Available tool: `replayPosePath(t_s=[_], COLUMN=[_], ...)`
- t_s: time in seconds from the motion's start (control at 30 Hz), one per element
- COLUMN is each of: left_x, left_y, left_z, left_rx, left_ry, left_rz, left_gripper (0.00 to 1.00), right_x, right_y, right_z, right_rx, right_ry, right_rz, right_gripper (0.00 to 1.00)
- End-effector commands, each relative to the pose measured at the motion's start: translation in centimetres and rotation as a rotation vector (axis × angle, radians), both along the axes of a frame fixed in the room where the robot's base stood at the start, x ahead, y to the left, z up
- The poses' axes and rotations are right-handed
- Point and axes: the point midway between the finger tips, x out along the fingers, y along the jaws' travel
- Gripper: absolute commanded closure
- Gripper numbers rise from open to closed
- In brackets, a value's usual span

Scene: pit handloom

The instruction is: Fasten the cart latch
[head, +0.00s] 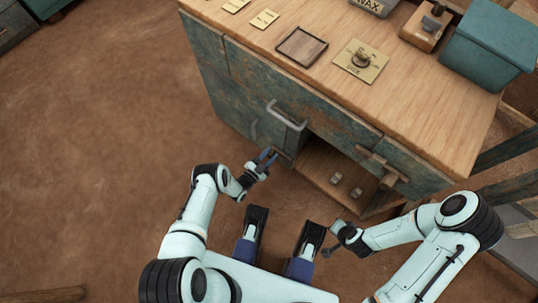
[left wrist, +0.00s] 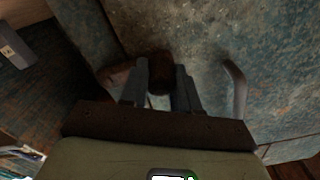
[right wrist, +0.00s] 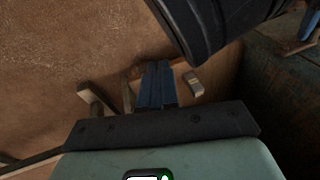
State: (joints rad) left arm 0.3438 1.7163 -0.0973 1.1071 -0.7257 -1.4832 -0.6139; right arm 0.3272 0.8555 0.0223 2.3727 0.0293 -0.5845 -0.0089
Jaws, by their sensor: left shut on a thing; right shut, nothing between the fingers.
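The cart (head: 230,85) has a weathered teal front and a wooden top. My left gripper (head: 267,157) is at the cart's front, low beside the open compartment. In the left wrist view my left gripper (left wrist: 161,90) is shut on a brown round knob (left wrist: 160,68), which looks like part of the latch. A brown bar (left wrist: 115,73) shows just left of the knob. The fingers hide the knob's lower part, and in the head view the knob cannot be made out. My right gripper (head: 335,240) is shut and empty, away from the cart; it also shows in the right wrist view (right wrist: 157,80).
A grey handle (head: 287,115) juts from the cart front. The open compartment (head: 322,165) holds small metal pieces (head: 336,178). A brown wooden bar (head: 383,167) sticks out at its right. A dial plate (head: 375,70), tray (head: 301,46) and teal bin (head: 487,40) are on top.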

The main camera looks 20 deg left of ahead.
Motion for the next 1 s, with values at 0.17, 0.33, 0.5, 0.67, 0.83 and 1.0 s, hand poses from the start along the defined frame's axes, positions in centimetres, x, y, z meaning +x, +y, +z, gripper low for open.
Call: replayPosePath(t_s=[0.17,0.33,0.5,0.67,0.83,1.0], left_x=[0.0,0.0,-0.9,-3.6,-7.3,-10.4], left_y=[0.1,0.0,0.4,1.4,2.7,3.9], left_z=[0.1,0.0,0.0,0.1,0.2,0.2], left_rx=[0.002,0.002,0.001,0.001,0.0,0.001], left_ry=[-0.003,-0.002,0.002,0.003,0.003,0.0], left_rz=[0.0,0.0,0.001,0.001,0.001,0.001], left_gripper=[0.43,0.43,0.43,0.43,0.43,0.43], right_x=[0.0,0.0,0.3,1.2,-0.6,-1.6], right_y=[0.0,0.0,0.1,0.3,1.2,1.7], right_z=[0.0,0.0,0.5,2.0,2.9,3.5], right_rx=[0.0,-0.001,0.0,0.001,0.023,0.037], right_ry=[0.0,0.001,-0.012,-0.045,0.002,0.03], right_rz=[0.0,-0.001,0.0,0.005,0.021,0.032], right_gripper=[1.0,1.0,1.0,1.0,1.0,1.0])
